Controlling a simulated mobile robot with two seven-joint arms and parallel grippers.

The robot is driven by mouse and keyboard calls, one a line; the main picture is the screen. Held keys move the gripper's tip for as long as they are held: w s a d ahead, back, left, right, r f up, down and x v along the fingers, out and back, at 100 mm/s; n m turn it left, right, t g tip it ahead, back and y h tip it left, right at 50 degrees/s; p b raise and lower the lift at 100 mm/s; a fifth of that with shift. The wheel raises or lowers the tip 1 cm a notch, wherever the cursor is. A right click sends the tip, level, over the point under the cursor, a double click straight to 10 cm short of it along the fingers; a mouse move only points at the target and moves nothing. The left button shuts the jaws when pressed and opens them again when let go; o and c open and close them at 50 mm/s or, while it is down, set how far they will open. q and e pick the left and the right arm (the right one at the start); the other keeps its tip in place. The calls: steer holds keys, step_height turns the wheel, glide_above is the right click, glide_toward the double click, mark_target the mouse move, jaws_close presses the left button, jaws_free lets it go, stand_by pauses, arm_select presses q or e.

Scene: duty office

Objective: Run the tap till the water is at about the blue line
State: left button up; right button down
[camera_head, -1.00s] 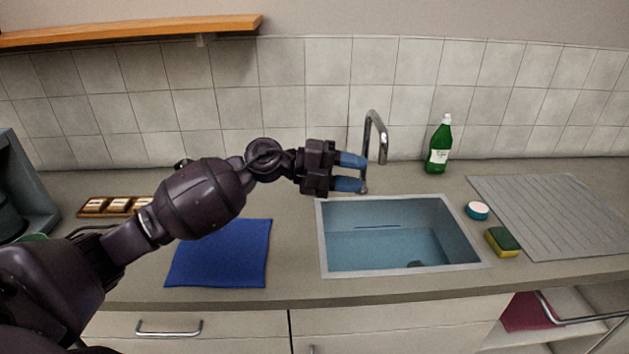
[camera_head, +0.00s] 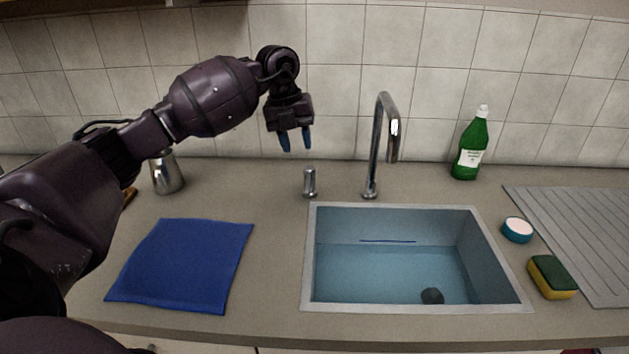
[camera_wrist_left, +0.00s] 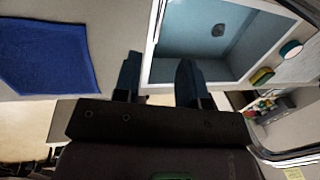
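The chrome tap (camera_head: 385,140) arches over the back edge of the sink (camera_head: 309,270), and I see no stream from its spout. A small metal knob (camera_head: 310,182) stands left of the tap. Pale blue water (camera_head: 370,275) lies in the basin. The short blue line (camera_head: 388,241) is on the back wall, at or just above the water's edge. My left gripper (camera_head: 295,139) points down, open and empty, above and slightly left of the knob, not touching it. Its parted fingers also show in the left wrist view (camera_wrist_left: 160,78). My right gripper is out of view.
A dark round plug or drain (camera_head: 432,296) shows in the basin. A blue cloth (camera_head: 185,265) lies left and a metal cup (camera_head: 166,174) stands behind it. A green bottle (camera_head: 470,150), a round tub (camera_head: 517,230), a sponge (camera_head: 552,277) and a drainboard (camera_head: 590,230) are right.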

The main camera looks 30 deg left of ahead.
mark_target(307, 184)
arm_select(q)
steer(key=f, duration=0.3)
steer(key=d+f, duration=0.1)
steer(key=f, duration=0.6)
steer(key=shift+w+d+b, duration=0.4)
jaws_close()
